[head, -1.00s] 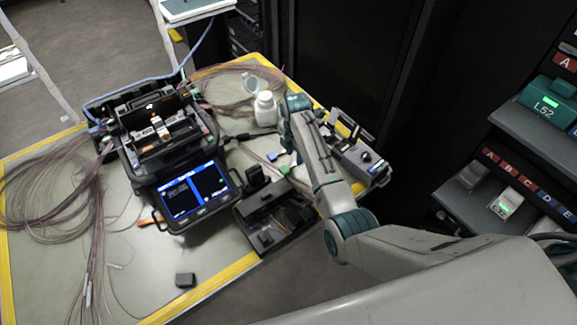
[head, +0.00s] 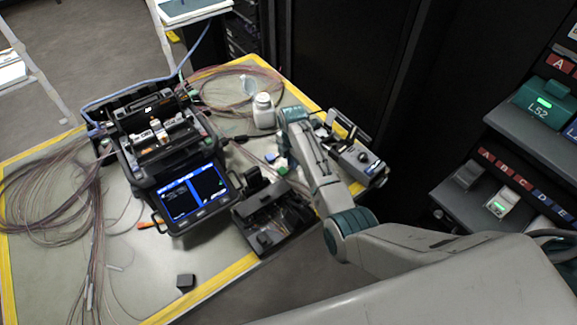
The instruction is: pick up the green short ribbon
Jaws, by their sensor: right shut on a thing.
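My right arm comes in from the lower right and reaches over the right part of the table. My right gripper (head: 289,157) is low near the tabletop, between the splicer and the grey device, mostly hidden by its own wrist. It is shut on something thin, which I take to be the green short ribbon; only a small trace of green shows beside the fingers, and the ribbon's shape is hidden. A small blue and white piece (head: 281,162) shows just left of the fingers. My left gripper is not in view.
The fusion splicer (head: 165,140) with its lit screen (head: 193,192) stands left of my gripper. A black open tray (head: 268,222) lies in front, a white bottle (head: 264,111) behind, a grey device (head: 360,155) at right. Fibre coils (head: 50,195) cover the left side. The front middle is mostly clear.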

